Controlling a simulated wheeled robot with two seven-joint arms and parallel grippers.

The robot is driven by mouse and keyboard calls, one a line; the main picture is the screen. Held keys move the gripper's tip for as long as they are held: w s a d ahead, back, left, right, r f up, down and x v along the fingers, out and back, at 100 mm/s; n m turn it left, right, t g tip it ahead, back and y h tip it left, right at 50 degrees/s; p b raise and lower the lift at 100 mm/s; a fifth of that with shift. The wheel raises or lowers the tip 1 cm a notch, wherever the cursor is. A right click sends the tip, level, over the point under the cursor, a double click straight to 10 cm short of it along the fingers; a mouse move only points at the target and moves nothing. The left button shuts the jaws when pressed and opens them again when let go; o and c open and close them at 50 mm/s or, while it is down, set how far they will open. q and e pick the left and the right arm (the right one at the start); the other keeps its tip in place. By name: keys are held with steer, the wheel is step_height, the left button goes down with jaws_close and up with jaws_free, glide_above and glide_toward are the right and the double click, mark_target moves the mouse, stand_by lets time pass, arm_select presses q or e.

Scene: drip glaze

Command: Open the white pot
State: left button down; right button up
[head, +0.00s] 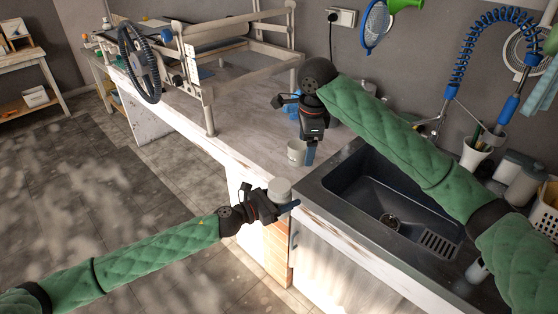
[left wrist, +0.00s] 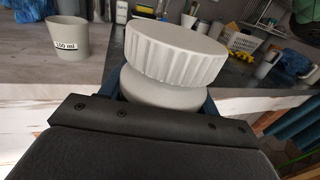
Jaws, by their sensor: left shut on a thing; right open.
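The white pot (head: 279,187) is in my left gripper (head: 284,203), which is shut on it and holds it off the counter's front edge, left of the sink. In the left wrist view the white pot (left wrist: 155,88) stands upright between the blue fingers, with its wide ribbed lid (left wrist: 175,54) on top. The lower part of the pot is hidden by the gripper. My right gripper (head: 310,154) is open and empty, pointing down above the counter, beyond the pot. It is apart from the lid.
A small grey cup (head: 296,151) stands on the counter close to my right gripper; in the left wrist view the cup (left wrist: 68,37) is marked 100 ml. The dark sink (head: 385,195) lies to the right. A wooden frame machine (head: 208,85) stands on the counter at the back left.

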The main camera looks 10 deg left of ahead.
steer(key=g, duration=0.1)
glide_above(279, 184)
steer(key=shift+m+h, duration=0.3)
steer(key=shift+h, duration=0.1)
step_height(279, 184, down, 5)
steer(key=shift+r, duration=0.15)
steer(key=shift+f, duration=4)
